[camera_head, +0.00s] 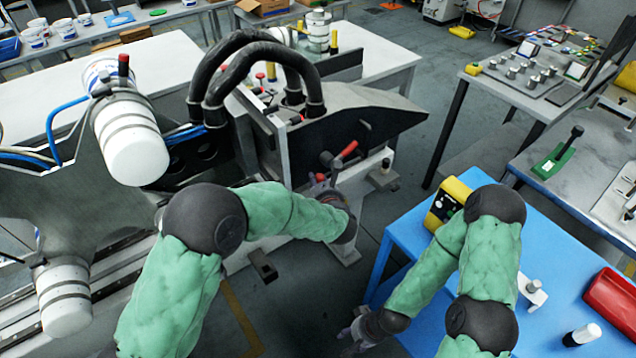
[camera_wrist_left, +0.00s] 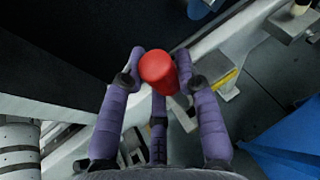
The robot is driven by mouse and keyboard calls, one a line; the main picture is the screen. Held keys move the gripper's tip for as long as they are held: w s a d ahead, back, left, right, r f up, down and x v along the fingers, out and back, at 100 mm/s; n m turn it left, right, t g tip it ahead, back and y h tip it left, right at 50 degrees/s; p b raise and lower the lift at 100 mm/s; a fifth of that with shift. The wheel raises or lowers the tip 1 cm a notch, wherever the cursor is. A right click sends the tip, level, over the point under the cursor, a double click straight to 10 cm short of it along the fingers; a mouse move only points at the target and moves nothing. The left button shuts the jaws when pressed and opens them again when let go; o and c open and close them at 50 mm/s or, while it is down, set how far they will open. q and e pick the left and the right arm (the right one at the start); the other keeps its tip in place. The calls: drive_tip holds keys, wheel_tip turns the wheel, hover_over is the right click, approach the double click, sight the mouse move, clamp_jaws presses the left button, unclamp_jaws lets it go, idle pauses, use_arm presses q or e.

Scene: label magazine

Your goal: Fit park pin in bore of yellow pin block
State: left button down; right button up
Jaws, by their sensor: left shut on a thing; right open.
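My left gripper (camera_head: 328,178) is shut on a red handle (camera_head: 346,151), beside the grey machine's lower side. In the left wrist view the handle (camera_wrist_left: 158,68) is a rounded red cylinder between the purple fingers, its end towards the camera. I cannot tell whether it is the park pin's grip; its lower part is hidden. A yellow block (camera_head: 441,206) with a dark face stands on the blue table, partly behind my right arm. I cannot make out a bore or confirm that it is the pin block. My right gripper (camera_head: 358,336) is open, low beside the blue table.
The grey machine (camera_head: 362,112) with black hoses rises close behind my left gripper. The blue table (camera_head: 565,240) holds a red case (camera_head: 612,302) and a white cylinder with a black end (camera_head: 581,335). Open floor lies between the machine and the blue table.

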use_arm(q)
drive_tip(key=shift+f+b, duration=2.6)
drive_tip(key=shift+f, duration=0.3)
drive_tip(key=shift+b, duration=0.6)
drive_tip(key=shift+f+b, duration=2.35)
drive_tip(key=shift+f, duration=0.3)
drive_tip(key=shift+s+f, duration=0.1)
drive_tip(key=shift+f, duration=1.2)
drive_tip(key=c, duration=0.8)
unclamp_jaws()
drive_tip(key=shift+f, duration=0.15)
drive_tip(key=shift+c, duration=0.2)
